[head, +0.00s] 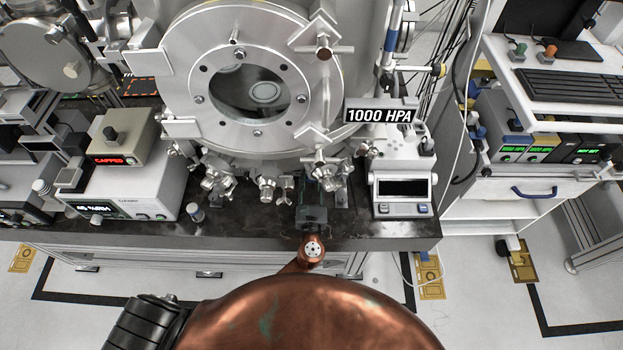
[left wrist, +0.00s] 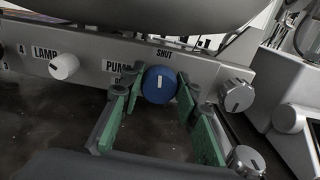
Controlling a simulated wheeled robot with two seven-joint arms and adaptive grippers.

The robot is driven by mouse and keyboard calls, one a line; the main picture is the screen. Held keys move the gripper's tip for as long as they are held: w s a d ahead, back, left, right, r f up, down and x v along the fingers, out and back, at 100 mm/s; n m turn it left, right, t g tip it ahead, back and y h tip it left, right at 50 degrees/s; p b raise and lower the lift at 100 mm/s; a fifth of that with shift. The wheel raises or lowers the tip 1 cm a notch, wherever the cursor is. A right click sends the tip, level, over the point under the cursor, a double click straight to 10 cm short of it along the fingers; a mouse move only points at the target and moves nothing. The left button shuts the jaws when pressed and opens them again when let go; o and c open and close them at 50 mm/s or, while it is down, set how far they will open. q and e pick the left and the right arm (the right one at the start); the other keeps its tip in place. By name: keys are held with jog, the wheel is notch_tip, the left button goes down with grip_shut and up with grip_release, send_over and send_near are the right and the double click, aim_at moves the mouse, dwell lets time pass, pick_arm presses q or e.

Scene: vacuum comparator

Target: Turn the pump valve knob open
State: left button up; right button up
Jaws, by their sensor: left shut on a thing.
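The pump valve knob (left wrist: 158,86) is a round blue knob on the grey panel below the chamber, in the left wrist view. Its white mark stands nearly upright, towards the word SHUT above it. The PUMP label (left wrist: 117,66) is to its left, with smaller lettering below it partly covered by a finger. My left gripper (left wrist: 157,100) has its green-padded fingers on either side of the knob, shut on it. In the head view my left gripper (head: 318,190) reaches in under the chamber front, and it hides the knob there. My right gripper is in neither view.
A white LAMP knob (left wrist: 64,66) is left of the pump knob, and metal knobs (left wrist: 237,95) are close on the right. The steel chamber (head: 180,70) overhangs the panel. A white instrument (head: 402,185) stands right of my gripper; the dark bench top (head: 255,228) is clear in front.

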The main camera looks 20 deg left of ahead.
pick_arm(q)
jog(key=n+b, duration=0.1)
jog(key=n, duration=0.1)
jog(key=n+b, duration=0.1)
jog(key=n, duration=0.1)
jog(key=shift+f+n, duration=0.2)
jog(key=shift+n, duration=0.1)
jog(key=n+b, duration=0.2)
jog(key=n, duration=0.1)
jog(key=shift+s+a+f+n, duration=0.1)
jog(key=shift+n, duration=0.2)
jog(key=n+b, duration=0.3)
jog(key=n, duration=0.2)
jog(key=shift+b, duration=0.4)
jog(key=shift+n+b, duration=0.65)
jog(key=shift+n, duration=0.35)
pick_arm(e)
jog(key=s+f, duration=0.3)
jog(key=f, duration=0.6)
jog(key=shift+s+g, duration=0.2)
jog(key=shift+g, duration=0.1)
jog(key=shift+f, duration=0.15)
pick_arm(q)
jog(key=o, duration=1.2)
jog(key=shift+c, duration=0.2)
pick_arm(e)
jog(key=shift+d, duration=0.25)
